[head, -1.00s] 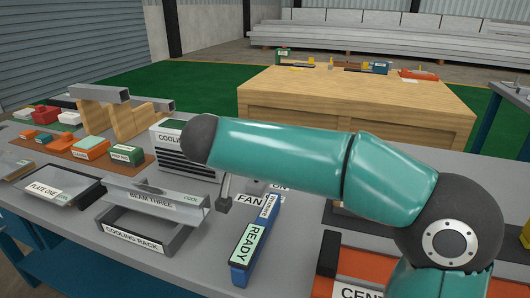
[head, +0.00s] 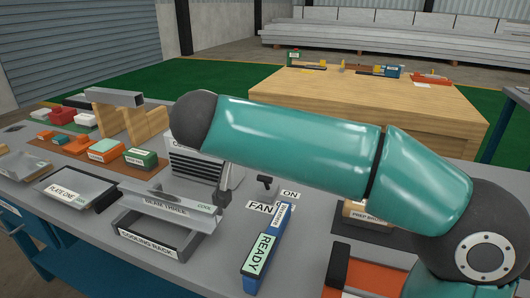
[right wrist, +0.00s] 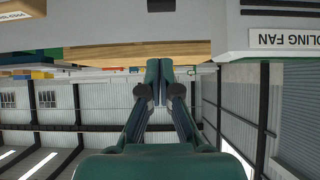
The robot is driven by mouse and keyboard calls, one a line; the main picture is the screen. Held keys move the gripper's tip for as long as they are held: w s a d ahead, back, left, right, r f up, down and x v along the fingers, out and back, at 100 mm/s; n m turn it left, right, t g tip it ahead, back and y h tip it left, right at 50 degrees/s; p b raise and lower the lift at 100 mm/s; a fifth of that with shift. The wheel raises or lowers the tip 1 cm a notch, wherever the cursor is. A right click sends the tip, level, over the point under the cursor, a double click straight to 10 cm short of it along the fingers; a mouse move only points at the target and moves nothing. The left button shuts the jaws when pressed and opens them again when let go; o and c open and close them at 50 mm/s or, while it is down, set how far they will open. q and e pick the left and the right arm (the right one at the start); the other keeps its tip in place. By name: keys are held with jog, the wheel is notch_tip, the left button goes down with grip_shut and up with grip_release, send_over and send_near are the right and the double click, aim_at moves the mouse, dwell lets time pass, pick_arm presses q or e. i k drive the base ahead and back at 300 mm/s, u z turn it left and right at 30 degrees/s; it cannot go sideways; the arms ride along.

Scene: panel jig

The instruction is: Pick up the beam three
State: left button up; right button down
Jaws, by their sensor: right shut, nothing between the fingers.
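Beam three (head: 168,206) is a pale grey channel with a name label and a green COOL tag at its right end. In the head view it lies across the dark cooling rack (head: 150,246) at the front left of the bench. My right forearm crosses the head view above and behind the beam and mostly hides the right hand. In the right wrist view my right gripper (right wrist: 160,72) has its fingers together with nothing between them. I cannot identify the beam in that view. My left gripper is in neither view.
The cooling fan (head: 193,165) stands behind the beam, partly covered by my forearm. A blue READY bar (head: 265,249) lies right of the rack. Plate one (head: 78,187) is on a tray at left. Wooden supports (head: 146,124) hold a grey beam farther back.

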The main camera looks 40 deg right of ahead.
aim_at(176, 209)
jog(key=k, duration=1.5)
